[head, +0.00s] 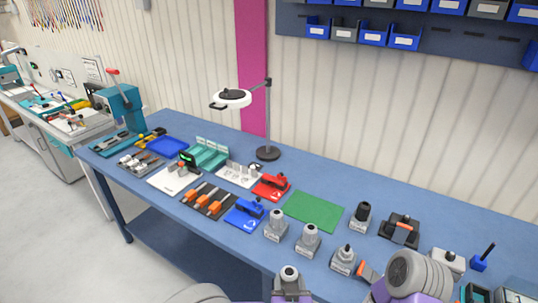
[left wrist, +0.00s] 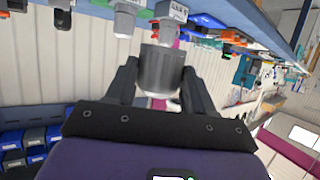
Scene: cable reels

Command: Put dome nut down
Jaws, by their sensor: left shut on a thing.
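The dome nut (left wrist: 160,70) is a grey, rounded cylinder held between the two dark fingers of my left gripper (left wrist: 160,80) in the left wrist view. In the head view, the dome nut (head: 289,272) shows small at the bottom, in my left gripper (head: 290,284), in front of the blue bench (head: 190,126). Labelled grey blocks with dome-topped grey parts stand near the front edge, including a left one (head: 276,226), a middle one (head: 308,241) and a right one (head: 344,261). My right gripper does not show clearly.
A green mat (head: 314,211) lies clear behind the blocks. A block with a dark part (head: 360,217) stands right of it. Red (head: 271,187) and blue (head: 244,213) tools lie to the left. A lamp (head: 268,120) rises at the back. My arm parts cover the lower right.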

